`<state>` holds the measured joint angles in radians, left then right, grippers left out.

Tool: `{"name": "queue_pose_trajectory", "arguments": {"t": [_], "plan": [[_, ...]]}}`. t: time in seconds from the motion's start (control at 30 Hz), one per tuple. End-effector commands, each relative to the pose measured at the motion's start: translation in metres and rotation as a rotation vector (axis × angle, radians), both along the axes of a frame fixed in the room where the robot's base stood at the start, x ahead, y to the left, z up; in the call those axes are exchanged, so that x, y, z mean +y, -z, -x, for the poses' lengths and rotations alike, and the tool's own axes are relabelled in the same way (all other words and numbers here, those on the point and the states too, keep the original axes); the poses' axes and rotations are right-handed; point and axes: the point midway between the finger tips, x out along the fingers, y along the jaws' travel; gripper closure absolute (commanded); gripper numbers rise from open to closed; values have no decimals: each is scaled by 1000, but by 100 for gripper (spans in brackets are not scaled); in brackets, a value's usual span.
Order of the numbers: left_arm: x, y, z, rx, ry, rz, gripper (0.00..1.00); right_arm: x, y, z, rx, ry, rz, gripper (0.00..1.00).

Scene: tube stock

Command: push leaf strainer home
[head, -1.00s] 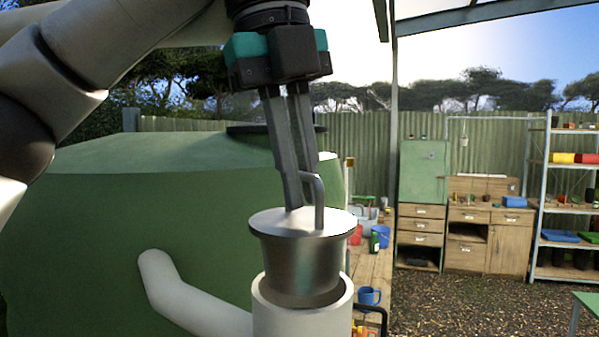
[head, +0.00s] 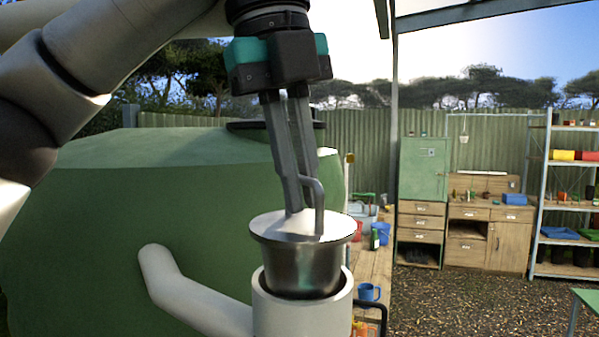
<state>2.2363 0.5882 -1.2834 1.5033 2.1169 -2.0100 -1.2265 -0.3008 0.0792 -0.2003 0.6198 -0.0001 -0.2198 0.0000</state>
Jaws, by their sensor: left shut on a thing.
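The leaf strainer (head: 303,262) is a grey metal cup with a wide flat lid and a bent handle (head: 318,205) on top. Its lower part sits inside the mouth of the white upright pipe (head: 302,318), with the lid's rim clear above the pipe's rim. My left gripper (head: 302,200) points down from above and is shut on the strainer's handle. The strainer looks roughly upright. Its bottom is hidden inside the pipe. My right gripper is not in view.
A large green tank (head: 90,230) fills the left, with a white side pipe (head: 185,295) joining the upright one. Behind on the right is a wooden bench (head: 372,265) with a blue mug (head: 369,292). Cabinets (head: 465,235) and shelves (head: 565,205) stand farther back.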

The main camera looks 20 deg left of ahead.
Motion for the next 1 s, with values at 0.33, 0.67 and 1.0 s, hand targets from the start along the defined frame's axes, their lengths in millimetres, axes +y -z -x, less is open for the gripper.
{"name": "queue_pose_trajectory", "arguments": {"t": [0.33, 0.67, 1.0], "plan": [[0, 7, 0, 0, -1, 2, 100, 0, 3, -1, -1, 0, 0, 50], [0, 14, 0, 1, 0, 1, 100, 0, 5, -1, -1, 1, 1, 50], [0, 21, 0, -1, -1, 1, 100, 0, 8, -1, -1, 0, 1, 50]]}}
